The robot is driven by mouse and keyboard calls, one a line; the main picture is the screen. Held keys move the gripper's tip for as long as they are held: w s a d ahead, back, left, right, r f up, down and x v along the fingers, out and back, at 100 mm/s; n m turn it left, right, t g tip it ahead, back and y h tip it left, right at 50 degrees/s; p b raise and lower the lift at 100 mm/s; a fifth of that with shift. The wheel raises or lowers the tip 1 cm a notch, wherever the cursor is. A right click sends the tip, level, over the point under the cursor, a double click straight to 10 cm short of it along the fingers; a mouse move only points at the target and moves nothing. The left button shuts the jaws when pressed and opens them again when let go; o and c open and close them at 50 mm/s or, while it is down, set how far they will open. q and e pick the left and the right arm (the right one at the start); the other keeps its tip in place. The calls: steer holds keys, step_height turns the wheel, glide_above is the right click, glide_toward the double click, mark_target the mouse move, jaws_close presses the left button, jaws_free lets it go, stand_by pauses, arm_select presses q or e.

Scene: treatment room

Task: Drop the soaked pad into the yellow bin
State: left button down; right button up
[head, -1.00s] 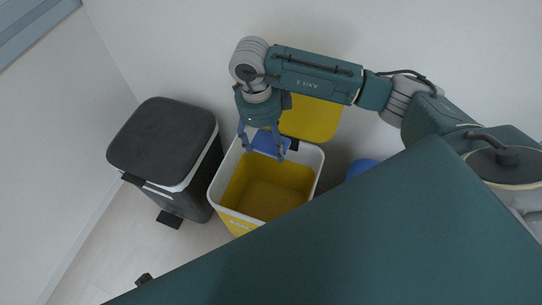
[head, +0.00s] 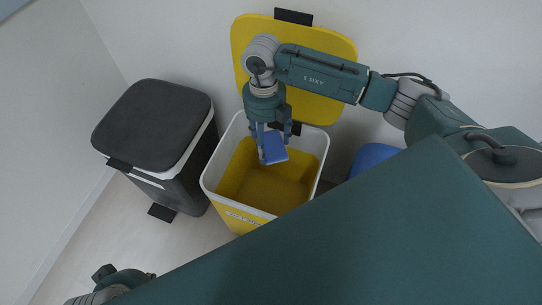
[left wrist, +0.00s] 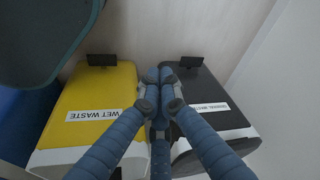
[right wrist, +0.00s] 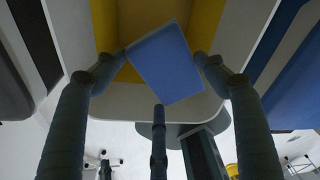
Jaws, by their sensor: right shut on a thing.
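The soaked pad is a flat blue block (head: 273,149) in my right gripper (head: 275,143), which is shut on it. Both are over the back part of the yellow bin's opening. The yellow bin (head: 210,185) has a white rim, and its yellow lid (head: 325,108) stands open at the back. In the right wrist view the pad (right wrist: 166,65) sits between the fingers, with the yellow inside of the bin beyond. My left gripper (left wrist: 162,78) is empty, its fingers together. It faces the yellow bin's front (left wrist: 85,90), labelled WET WASTE.
A dark grey bin (head: 152,120) with its lid closed stands left of the yellow one. Its label (left wrist: 205,108) reads GENERAL WASTE. A blue thing (head: 370,156) stands to the right, partly hidden by my body. A wall is close behind.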

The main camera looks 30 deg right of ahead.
steer(key=shift+f, duration=0.35)
steer(key=shift+f+b, duration=0.9)
steer(key=shift+b, duration=0.05)
steer(key=shift+f, duration=0.25)
steer(key=shift+f+b, duration=0.6)
steer(key=shift+b, duration=0.1)
arm_select(q)
steer(key=w+d+r+t, duration=0.2)
steer(key=w+t, duration=0.1)
steer(key=w, duration=0.3)
steer(key=shift+w+r+t+h, duration=0.15)
steer(key=shift+w+t+h, duration=0.15)
steer(key=shift+w+h, duration=0.1)
arm_select(e)
steer(key=shift+f, duration=0.15)
steer(key=o, duration=0.9)
